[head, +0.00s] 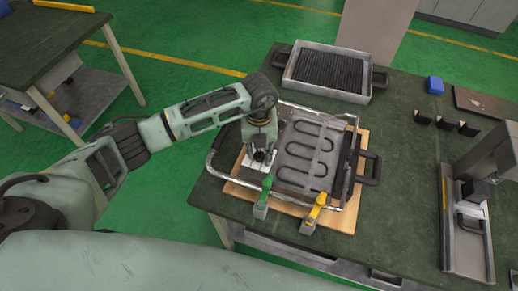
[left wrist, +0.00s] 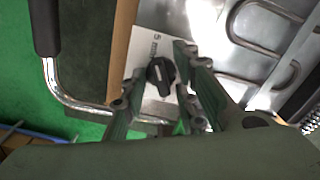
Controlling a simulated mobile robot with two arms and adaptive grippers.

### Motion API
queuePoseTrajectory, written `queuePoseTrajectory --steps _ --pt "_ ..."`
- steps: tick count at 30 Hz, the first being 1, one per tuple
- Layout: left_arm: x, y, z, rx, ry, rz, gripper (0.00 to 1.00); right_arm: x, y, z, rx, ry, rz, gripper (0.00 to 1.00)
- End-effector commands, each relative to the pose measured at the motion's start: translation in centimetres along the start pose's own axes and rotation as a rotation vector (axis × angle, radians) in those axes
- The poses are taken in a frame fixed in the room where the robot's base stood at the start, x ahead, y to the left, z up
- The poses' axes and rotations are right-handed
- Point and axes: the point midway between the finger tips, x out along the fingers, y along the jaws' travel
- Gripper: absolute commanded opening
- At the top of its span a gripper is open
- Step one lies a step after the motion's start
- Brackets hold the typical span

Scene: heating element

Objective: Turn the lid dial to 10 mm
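The lid dial is a round black knob (left wrist: 160,75) on a white panel (left wrist: 150,48) with printed markings, seen in the left wrist view. The markings are too small to read fully. My left gripper (left wrist: 158,95) is open, with its green fingers on either side of the knob; I cannot tell whether they touch it. In the head view my left gripper (head: 261,155) points down over the left side of the heating-element device (head: 308,155) and hides the dial. My right gripper is not in view.
A chrome tube frame (head: 213,160) surrounds the device. Green (head: 264,194) and yellow (head: 317,206) handles stand at its front edge. A tray of dark rods (head: 330,70) lies behind, and a metal fixture (head: 465,215) stands at right.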

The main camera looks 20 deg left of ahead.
Motion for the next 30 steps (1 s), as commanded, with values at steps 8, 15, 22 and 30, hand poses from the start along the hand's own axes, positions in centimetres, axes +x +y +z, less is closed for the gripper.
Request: queuePoseTrajectory --steps 8,15,22,30 --pt "0.02 -0.01 -0.02 0.001 0.0 0.0 0.18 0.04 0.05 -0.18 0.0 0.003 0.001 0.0" --pt "-0.01 0.02 0.01 0.0 0.0 0.001 0.0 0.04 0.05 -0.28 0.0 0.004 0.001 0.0" --pt "-0.01 0.06 0.04 0.001 -0.001 0.001 0.0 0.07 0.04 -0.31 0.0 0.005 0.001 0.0" --pt "0.17 0.12 0.14 0.063 -0.003 0.003 0.0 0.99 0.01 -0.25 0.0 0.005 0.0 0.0"
